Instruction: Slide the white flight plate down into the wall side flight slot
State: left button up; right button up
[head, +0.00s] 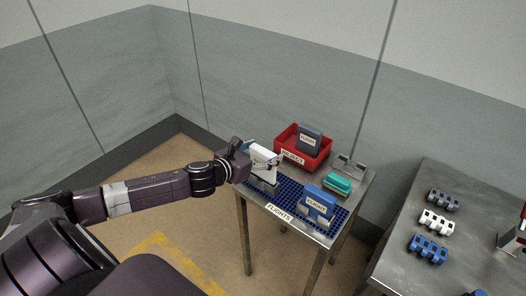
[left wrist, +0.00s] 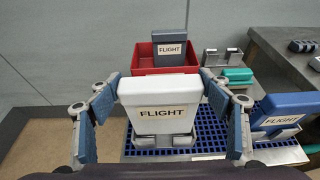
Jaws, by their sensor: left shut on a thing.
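The white flight plate (head: 265,155) is upright at the left end of the blue grid mat, its FLIGHT label facing the camera in the left wrist view (left wrist: 160,97). My left gripper (left wrist: 162,115) is shut on it, one finger at each side edge. A metal slot holder (left wrist: 164,141) shows at the plate's lower edge. Whether the plate is inside this slot or just above it, I cannot tell. A blue flight plate (head: 319,203) stands tilted in another holder, at the right of the mat. My right gripper is not in view.
A red REJECT bin (head: 318,159) with a dark grey plate (head: 309,138) stands behind the mat. A teal block (head: 338,184) and an empty metal holder (head: 351,164) are to its right. A steel bench (head: 400,259) with several toothed blocks is at right.

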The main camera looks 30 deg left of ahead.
pick_arm(q)
jog(key=shift+f+b, duration=1.65)
jog(key=shift+f, duration=0.55)
jog(key=o, duration=1.8)
jog(key=shift+s, duration=0.1)
jog(key=shift+v, duration=5.9)
